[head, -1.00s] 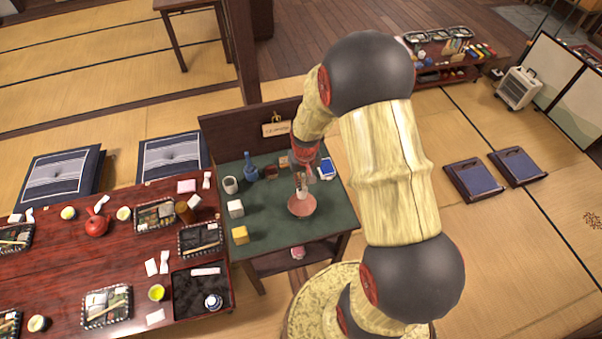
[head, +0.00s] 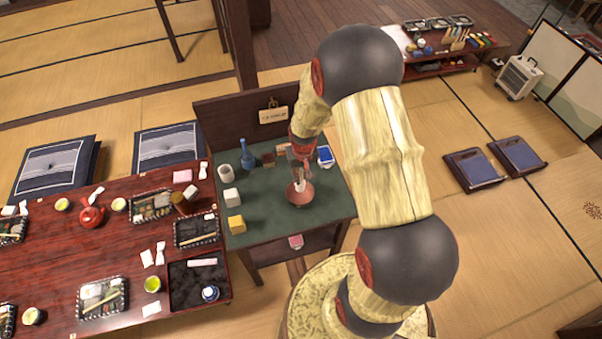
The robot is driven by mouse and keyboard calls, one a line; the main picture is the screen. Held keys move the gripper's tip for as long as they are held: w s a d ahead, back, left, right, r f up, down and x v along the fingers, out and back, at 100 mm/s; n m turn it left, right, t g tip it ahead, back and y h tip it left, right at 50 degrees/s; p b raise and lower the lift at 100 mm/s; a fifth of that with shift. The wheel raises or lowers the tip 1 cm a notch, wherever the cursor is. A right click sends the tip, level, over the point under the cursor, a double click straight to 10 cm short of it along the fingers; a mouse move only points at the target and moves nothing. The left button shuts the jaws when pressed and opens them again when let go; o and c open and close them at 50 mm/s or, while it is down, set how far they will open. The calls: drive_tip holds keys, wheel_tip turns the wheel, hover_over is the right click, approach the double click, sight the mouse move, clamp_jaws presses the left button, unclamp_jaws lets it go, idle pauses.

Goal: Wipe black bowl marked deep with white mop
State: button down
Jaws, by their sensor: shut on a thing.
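A reddish-brown bowl (head: 300,198) sits on the green table top; I see no black bowl there, and no marking can be read. My gripper (head: 298,172) points down above this bowl, shut on a small white thing, probably the white mop (head: 299,186). The white end is at the bowl's opening; I cannot tell whether it touches the inside. The fingers are small and partly blurred in this view.
A low red dining table (head: 50,260) stands at left.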

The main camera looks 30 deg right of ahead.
sight(300, 186)
drive_tip(key=shift+f+b, duration=1.65)
drive_tip(key=shift+f, duration=1)
drive_tip(key=shift+f+b, duration=0.4)
drive_tip(key=shift+f, duration=0.2)
drive_tip(key=n+b, duration=0.2)
drive_tip(key=n, duration=0.2)
drive_tip(key=shift+f, duration=0.2)
drive_tip(key=shift+w+n+y+b, duration=0.1)
drive_tip(key=shift+n+y+b, duration=0.3)
drive_tip(key=shift+n+b, duration=0.55)
drive_tip(key=shift+r+n, duration=0.1)
drive_tip(key=shift+n, duration=0.35)
